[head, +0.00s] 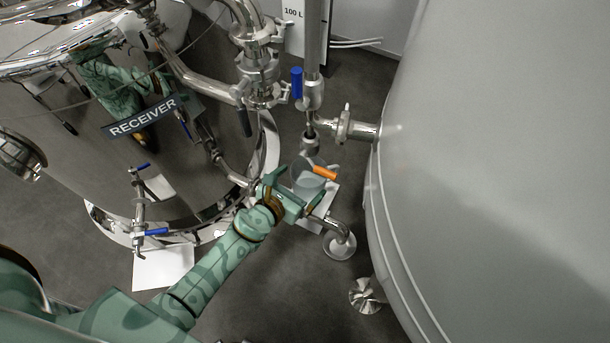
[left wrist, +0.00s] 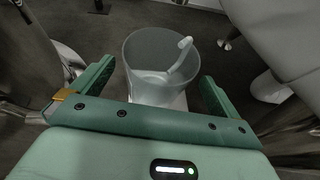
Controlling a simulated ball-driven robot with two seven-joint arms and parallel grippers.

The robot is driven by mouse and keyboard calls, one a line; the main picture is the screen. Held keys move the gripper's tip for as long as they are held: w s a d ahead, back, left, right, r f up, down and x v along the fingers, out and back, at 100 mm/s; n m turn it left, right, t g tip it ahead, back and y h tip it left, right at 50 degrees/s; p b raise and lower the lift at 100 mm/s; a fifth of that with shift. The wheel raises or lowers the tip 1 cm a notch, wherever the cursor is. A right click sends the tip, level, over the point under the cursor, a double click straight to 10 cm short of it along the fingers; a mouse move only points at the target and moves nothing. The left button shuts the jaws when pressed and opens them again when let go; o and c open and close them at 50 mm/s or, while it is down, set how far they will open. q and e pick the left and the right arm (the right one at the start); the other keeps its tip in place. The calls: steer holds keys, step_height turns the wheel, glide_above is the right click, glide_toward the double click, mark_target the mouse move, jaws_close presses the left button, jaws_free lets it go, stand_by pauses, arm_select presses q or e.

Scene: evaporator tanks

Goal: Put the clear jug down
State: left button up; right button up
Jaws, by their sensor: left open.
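The clear jug (head: 310,181) stands upright below a valve outlet, on or just above a white sheet or plate (head: 314,216). In the left wrist view the jug (left wrist: 146,52) shows its round open rim, with a pale handle or hook-like piece across its right side. My left gripper (head: 300,190) is open, with one finger on either side of the jug in the left wrist view (left wrist: 156,84). Gaps show between fingers and jug. The jug's base is partly hidden by my gripper. My right gripper is not in view.
A steel receiver tank (head: 60,150) stands at left and a big pale tank (head: 500,170) at right. A pipe with a blue-handled valve (head: 311,95) comes down above the jug. An orange handle (head: 325,174) is close by the jug. Grey floor (head: 270,285) is clear in front.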

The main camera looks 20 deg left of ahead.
arm_select(q)
steer(key=s+a+r+n+g+y+p, duration=0.1)
steer(key=s+a+n+g+y, duration=0.4)
steer(key=s+n, duration=0.55)
steer(key=s+a+n+y, duration=0.2)
steer(key=s+a+n, duration=0.4)
steer(key=s+n, duration=0.45)
steer(key=s+d+f+n+g+h, duration=0.1)
steer(key=s+n+g, duration=0.6)
steer(key=s, duration=1.1)
steer(key=shift+n+h, duration=0.4)
steer(key=shift+n, duration=0.8)
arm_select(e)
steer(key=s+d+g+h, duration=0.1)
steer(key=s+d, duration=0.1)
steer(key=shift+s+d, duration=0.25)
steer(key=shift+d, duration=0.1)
arm_select(q)
steer(key=shift+d+f, duration=0.1)
